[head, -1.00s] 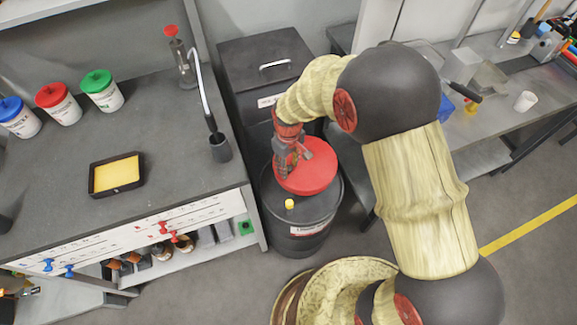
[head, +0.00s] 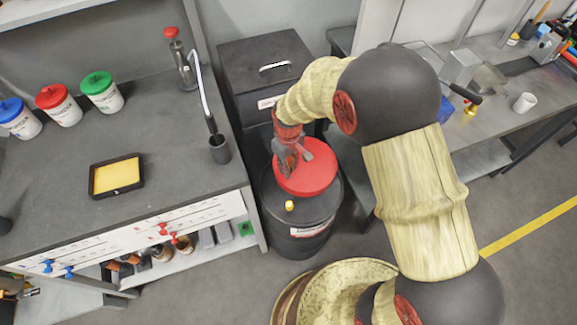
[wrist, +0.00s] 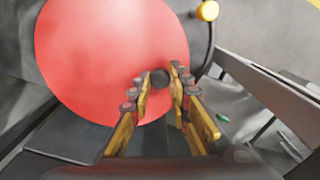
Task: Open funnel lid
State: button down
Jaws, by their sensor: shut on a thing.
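The round red funnel lid (head: 312,177) lies on top of a black drum (head: 298,218) and looks closed. My gripper (head: 289,168) reaches down over the left part of the lid in the head view. In the wrist view the red lid (wrist: 105,55) fills the upper left. There my gripper (wrist: 160,82) has its two fingers on either side of a small dark round handle (wrist: 160,77) at the lid's edge and is shut on it. The contact itself is partly hidden by the fingers.
A yellow cap (head: 290,206) sits on the drum's front rim. A dark bin (head: 265,65) stands behind the drum. A workbench (head: 70,125) with a tap is close on the left, and another bench (head: 500,115) is at the right. Open floor lies in front.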

aim_at(304, 168)
dwell(0.4)
jog(key=shift+d+r+y+p, duration=0.25)
jog(key=shift+r+y+p, duration=0.2)
jog(key=shift+r, duration=0.25)
jog(key=w+d+r+g+y+p, duration=0.2)
jog(key=w+d+r+g+y, duration=0.1)
jog(key=d+r+y, duration=0.8)
jog(key=shift+v, duration=1.65)
jog(key=shift+w+f, duration=0.1)
jog(key=shift+w, duration=0.05)
